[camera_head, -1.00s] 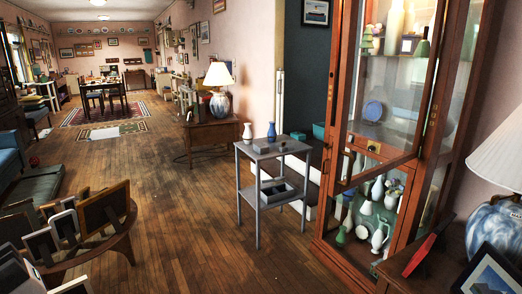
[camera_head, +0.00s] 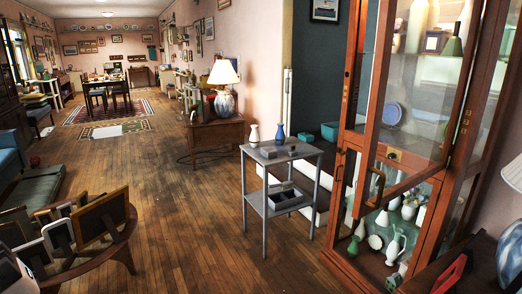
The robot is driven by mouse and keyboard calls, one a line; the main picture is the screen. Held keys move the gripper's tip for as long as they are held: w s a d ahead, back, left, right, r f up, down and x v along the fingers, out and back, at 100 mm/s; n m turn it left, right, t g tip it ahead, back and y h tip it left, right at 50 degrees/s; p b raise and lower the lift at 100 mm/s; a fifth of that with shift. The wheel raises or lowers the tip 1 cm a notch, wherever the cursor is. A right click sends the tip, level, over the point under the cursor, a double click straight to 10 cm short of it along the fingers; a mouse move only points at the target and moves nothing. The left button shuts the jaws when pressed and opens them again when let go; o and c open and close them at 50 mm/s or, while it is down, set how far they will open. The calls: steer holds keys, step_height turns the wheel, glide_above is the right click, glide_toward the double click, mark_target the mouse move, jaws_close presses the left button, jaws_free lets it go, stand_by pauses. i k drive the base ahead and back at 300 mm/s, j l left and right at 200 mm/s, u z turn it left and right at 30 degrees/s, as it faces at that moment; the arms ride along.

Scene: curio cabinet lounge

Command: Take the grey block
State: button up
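A small grey two-tier table (camera_head: 262,161) stands in the middle, left of the glass cabinet. Small grey block-like pieces lie on its top: one darker piece (camera_head: 269,153) in the middle and another (camera_head: 291,149) to its right. I cannot tell which of them is the grey block. A white vase (camera_head: 253,134) and a blue vase (camera_head: 280,134) stand upright behind them. A dark tray (camera_head: 291,203) with grey contents sits on the lower shelf; its contents are too small to tell. My gripper is not in view.
A tall wooden glass cabinet (camera_head: 354,248) with vases stands close on the right. A round wooden table (camera_head: 112,240) with picture frames is at the lower left. A side table with a lamp (camera_head: 223,74) stands behind. Wood floor (camera_head: 195,230) between is clear.

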mark_target(269, 152)
steer(key=i+u, duration=0.3)
steer(key=i, duration=0.9)
steer(key=i+j+u, duration=0.15)
steer(key=i, duration=1.05)
steer(key=i+j+z, duration=0.3)
steer(key=i, duration=0.25)
steer(key=i+j+z, duration=0.35)
steer(key=i+j, duration=0.2)
